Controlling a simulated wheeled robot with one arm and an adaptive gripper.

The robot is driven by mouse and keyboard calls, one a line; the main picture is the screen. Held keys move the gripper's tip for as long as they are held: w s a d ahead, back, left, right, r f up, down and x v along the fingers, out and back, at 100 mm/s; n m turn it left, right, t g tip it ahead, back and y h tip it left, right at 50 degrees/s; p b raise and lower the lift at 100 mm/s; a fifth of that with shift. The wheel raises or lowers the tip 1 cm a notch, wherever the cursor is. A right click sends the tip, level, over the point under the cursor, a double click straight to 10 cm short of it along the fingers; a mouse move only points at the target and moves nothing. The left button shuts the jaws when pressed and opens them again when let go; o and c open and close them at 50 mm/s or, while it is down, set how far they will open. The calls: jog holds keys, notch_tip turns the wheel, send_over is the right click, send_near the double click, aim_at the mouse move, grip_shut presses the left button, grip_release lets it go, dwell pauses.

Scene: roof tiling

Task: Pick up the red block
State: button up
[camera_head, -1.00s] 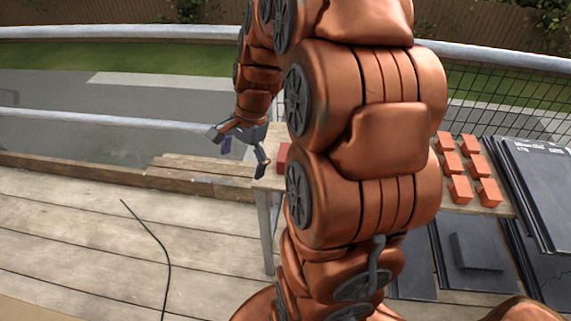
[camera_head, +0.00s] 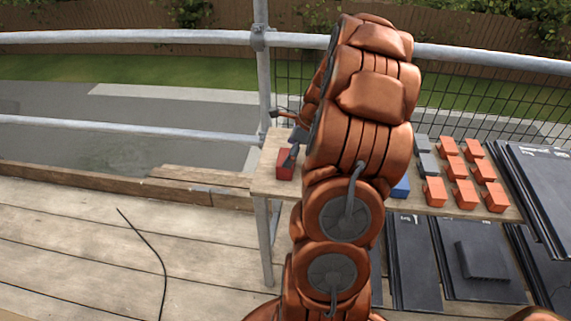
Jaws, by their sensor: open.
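A dark red block (camera_head: 284,170) stands at the left end of the wooden table (camera_head: 262,183). My gripper (camera_head: 293,147) is just above and to the right of the block, with a grey finger near its top right edge. The gripper is open. My copper-coloured arm hides most of the gripper and the space behind it. I cannot tell whether the visible finger touches the block.
Several orange blocks (camera_head: 466,194) stand in rows on the right of the table, with grey blocks (camera_head: 428,163) beside them. A blue block (camera_head: 401,187) shows partly behind my arm. Dark tiles (camera_head: 540,190) lie at right. A metal railing (camera_head: 190,36) runs behind.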

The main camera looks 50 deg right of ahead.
aim_at(283, 157)
jog(key=x, duration=0.5)
jog(key=shift+a+p, duration=0.15)
jog(key=shift+p, duration=0.25)
jog(key=c, duration=1)
jog(key=shift+o, duration=0.2)
jog(key=shift+r, duration=0.2)
notch_tip(283, 157, up, 10)
jog(key=shift+f+b, duration=0.1)
jog(key=shift+b, duration=0.4)
